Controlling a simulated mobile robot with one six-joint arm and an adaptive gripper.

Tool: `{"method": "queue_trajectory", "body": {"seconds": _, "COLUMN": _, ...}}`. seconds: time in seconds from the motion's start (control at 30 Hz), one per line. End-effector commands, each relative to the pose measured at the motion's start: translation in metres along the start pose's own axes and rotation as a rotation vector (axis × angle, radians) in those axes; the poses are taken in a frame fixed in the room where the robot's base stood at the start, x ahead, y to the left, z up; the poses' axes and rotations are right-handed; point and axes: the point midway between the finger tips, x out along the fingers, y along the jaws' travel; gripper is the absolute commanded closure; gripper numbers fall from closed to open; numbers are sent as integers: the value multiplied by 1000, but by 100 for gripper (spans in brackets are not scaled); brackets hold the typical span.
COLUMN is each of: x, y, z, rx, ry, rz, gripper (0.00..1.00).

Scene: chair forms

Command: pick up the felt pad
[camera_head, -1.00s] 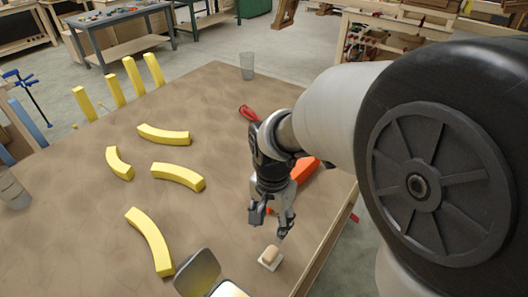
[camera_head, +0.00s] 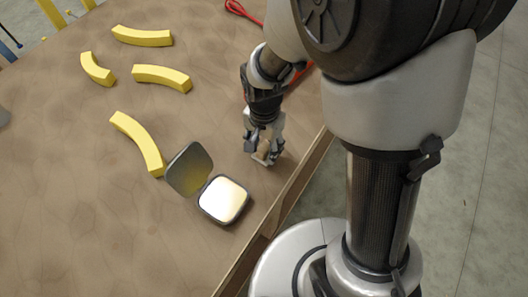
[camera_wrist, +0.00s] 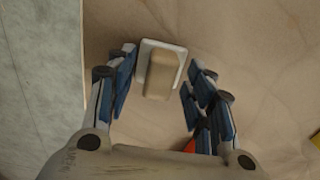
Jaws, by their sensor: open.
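A tan, rounded block (camera_wrist: 158,80), which seems to be the felt pad, stands on a small white square plate (camera_wrist: 180,58) in the wrist view. My gripper (camera_wrist: 160,88) is open, with one finger on each side of the block and visible gaps to both. In the head view my gripper (camera_head: 262,153) points down over the block near the table's right edge. There the fingers hide most of the block and plate. I cannot tell the exact height of the fingertips.
An open hinged case (camera_head: 246,200) with a pale, shiny inside lies to the left and nearer on the brown table (camera_head: 90,220). Several curved yellow pieces (camera_head: 137,142) lie farther left. A red-orange thing (camera_wrist: 190,146) is close to my right finger.

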Motion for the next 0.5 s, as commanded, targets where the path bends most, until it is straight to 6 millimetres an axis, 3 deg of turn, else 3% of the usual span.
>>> {"method": "queue_trajectory", "body": {"seconds": 0.07, "x": 9, "y": 0, "z": 0, "rx": 0, "ry": 0, "rz": 0, "gripper": 52}}
{"method": "queue_trajectory", "body": {"seconds": 0.27, "x": 8, "y": 0, "z": 0, "rx": 0, "ry": 1, "rz": -1, "gripper": 52}}
{"method": "queue_trajectory", "body": {"seconds": 0.5, "x": 8, "y": 0, "z": 0, "rx": 0, "ry": 1, "rz": -1, "gripper": 66}}
